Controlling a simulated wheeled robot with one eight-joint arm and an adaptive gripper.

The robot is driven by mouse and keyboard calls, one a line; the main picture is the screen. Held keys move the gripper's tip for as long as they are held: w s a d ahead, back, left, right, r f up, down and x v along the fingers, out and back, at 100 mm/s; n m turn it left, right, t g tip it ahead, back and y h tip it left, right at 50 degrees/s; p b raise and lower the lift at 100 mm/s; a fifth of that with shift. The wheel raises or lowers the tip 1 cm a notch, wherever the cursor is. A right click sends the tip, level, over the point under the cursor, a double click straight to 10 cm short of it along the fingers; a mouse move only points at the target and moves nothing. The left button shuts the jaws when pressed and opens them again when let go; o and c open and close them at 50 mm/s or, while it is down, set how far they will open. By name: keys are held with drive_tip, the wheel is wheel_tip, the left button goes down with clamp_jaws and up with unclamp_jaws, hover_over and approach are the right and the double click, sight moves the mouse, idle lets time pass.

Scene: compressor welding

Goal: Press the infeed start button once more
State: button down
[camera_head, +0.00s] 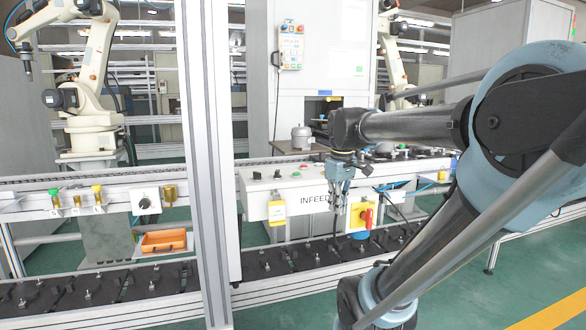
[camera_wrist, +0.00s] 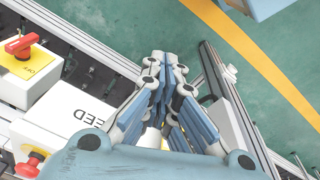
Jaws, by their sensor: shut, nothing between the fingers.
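The white control box (camera_head: 313,200) labelled INFEED stands mid-picture in the head view; part of its label shows in the wrist view (camera_wrist: 78,110). Several small buttons (camera_head: 277,174) sit along its top, too small to tell which is the start button. My gripper (camera_head: 335,228) points down in front of the box's right part, between the label and a yellow plate with a red rotary switch (camera_head: 364,214). The fingers are shut and empty; they also fill the middle of the wrist view (camera_wrist: 165,65). I cannot tell whether they touch the box.
A red knob on yellow (camera_wrist: 30,162) is at the wrist view's lower left. A silver upright post (camera_head: 205,150) stands left of the box. Conveyor rails run below. A grey cylindrical part (camera_head: 300,137) sits behind.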

drive_tip(key=w+a+r+n, duration=0.3)
drive_tip(key=w+r, duration=0.3)
drive_tip(key=w+a+r+n, duration=0.3)
drive_tip(key=w+r+n, duration=0.1)
drive_tip(key=w+r, duration=0.25)
wheel_tip(320, 180, up, 8)
drive_tip(key=n+g, duration=0.1)
drive_tip(key=n, duration=0.6)
hover_over(293, 175)
drive_tip(key=shift+w, duration=0.2)
wheel_tip(293, 175, down, 14)
